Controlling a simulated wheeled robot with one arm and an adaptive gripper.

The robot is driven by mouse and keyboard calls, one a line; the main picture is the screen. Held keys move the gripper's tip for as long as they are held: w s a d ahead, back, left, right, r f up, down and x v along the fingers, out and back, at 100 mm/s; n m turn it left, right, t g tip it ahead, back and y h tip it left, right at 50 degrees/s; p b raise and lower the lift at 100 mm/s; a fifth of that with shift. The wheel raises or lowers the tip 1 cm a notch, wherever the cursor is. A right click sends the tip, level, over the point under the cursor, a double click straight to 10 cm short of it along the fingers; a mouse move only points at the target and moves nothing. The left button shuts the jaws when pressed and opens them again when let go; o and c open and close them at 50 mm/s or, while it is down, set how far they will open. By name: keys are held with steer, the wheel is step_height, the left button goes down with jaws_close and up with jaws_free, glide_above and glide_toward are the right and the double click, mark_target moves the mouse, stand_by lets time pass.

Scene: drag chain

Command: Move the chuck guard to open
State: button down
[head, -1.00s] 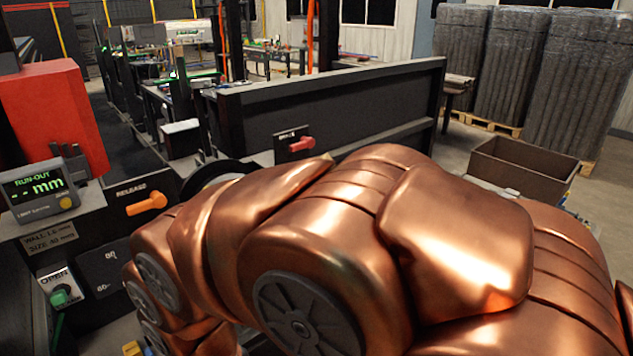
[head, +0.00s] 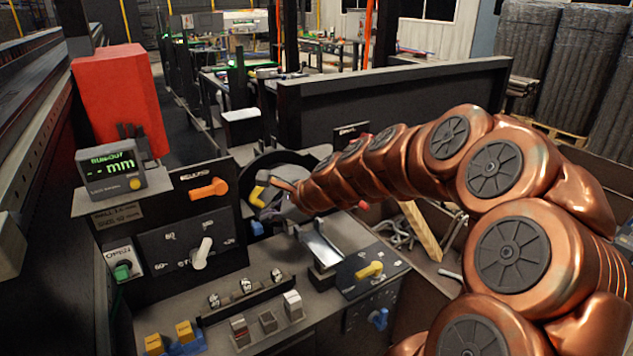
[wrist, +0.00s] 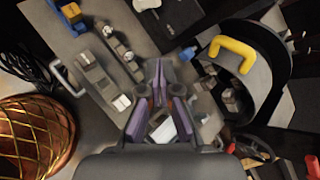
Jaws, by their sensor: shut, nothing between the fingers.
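The chuck guard (head: 262,167) is a dark round rim around the chuck, right of the control panel in the head view. Its yellow handle (head: 257,193) is on the left side there. In the wrist view the guard's dark curved rim (wrist: 280,62) is at the upper right, with the bent yellow handle (wrist: 233,50) on it. Grey chuck jaws (wrist: 228,98) show beside it. My gripper (wrist: 160,68) is shut and empty, left of the handle in the wrist view and apart from it. In the head view my arm's end partly covers the guard.
An orange release lever (head: 209,188) and a white selector knob (head: 202,253) are on the left panel. A run-out display (head: 112,170) stands at left.

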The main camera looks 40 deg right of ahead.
steer(key=w+d+f+m+t+h, duration=0.1)
steer(key=d+m+t+h, duration=0.3)
steer(key=d+m, duration=1.35)
steer(key=w+d+f+n+g+h+p, duration=0.1)
steer(key=w+d+f+n, duration=0.4)
steer(key=w, duration=0.7)
steer(key=shift+w+p, duration=0.3)
steer(key=shift+p, duration=0.5)
steer(key=shift+d+r, duration=0.1)
steer(key=shift+d, duration=0.05)
